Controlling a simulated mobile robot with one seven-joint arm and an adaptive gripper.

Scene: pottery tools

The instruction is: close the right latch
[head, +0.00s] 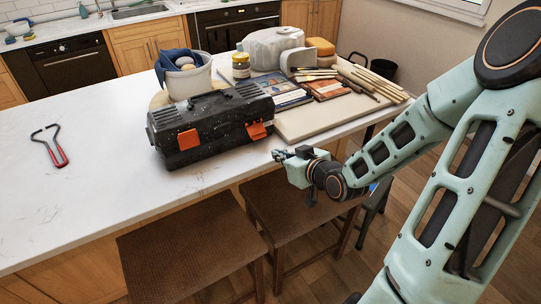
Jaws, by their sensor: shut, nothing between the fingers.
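A black speckled toolbox (212,128) stands on the white counter, its lid down and its handle on top. Its front carries two orange latches. The left latch (189,139) looks flat against the front. The right latch (257,130) looks tilted, as if standing out from the front; its exact angle is hard to tell at this size. My gripper (279,155) is at the counter's front edge, just right of and below the right latch in the picture. It is shut and empty, apart from the latch. No part of the right latch is covered by my arm.
A pale board (325,118) lies right of the toolbox, with books (280,90) and wooden tools (372,84) behind. A white bucket (188,82) stands behind the toolbox. A red-handled tool (60,157) lies far left. Stools (190,255) stand below. The counter's left is mostly clear.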

